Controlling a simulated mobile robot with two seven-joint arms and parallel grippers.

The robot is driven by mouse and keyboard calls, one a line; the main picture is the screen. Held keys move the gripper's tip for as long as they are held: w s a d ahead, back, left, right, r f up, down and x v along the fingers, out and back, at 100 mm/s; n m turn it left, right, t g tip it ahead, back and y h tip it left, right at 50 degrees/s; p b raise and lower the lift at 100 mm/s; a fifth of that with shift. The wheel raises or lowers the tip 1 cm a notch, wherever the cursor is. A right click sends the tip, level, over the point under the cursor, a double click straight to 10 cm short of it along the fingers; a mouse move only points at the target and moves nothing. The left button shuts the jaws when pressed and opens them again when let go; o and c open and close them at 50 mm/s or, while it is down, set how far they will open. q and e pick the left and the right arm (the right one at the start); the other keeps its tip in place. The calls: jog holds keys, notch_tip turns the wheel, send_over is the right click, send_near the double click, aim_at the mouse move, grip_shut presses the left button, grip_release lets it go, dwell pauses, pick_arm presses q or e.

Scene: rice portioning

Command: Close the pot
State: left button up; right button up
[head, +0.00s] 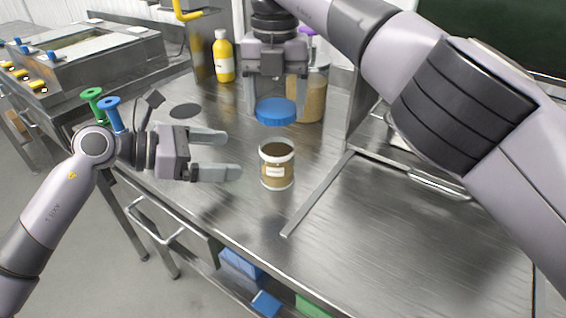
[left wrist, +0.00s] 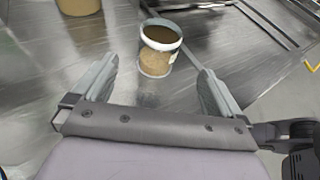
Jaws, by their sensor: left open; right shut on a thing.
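The pot (head: 277,170) stands upright and uncovered on the steel table, with brown contents and a white label. It also shows in the left wrist view (left wrist: 158,50), ahead of and between the fingers. The blue lid (head: 276,111) is held above and slightly behind the pot, apart from it. My right gripper (head: 275,100) points down and is shut on the lid. My left gripper (head: 232,155) is open and empty, left of the pot, its fingers pointing toward it.
A larger tan-filled container (head: 307,98) stands behind the lid on the right. A yellow bottle (head: 223,58) is at the back. A metal rail (head: 318,192) runs along the table right of the pot. The front right of the table (head: 420,250) is clear.

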aim_at(277, 158)
dwell(0.3)
pick_arm(q)
jog(key=x, duration=1.2)
jog(key=c, duration=1.5)
jog(key=shift+f, duration=0.1)
pick_arm(e)
jog(key=shift+f, duration=2.5)
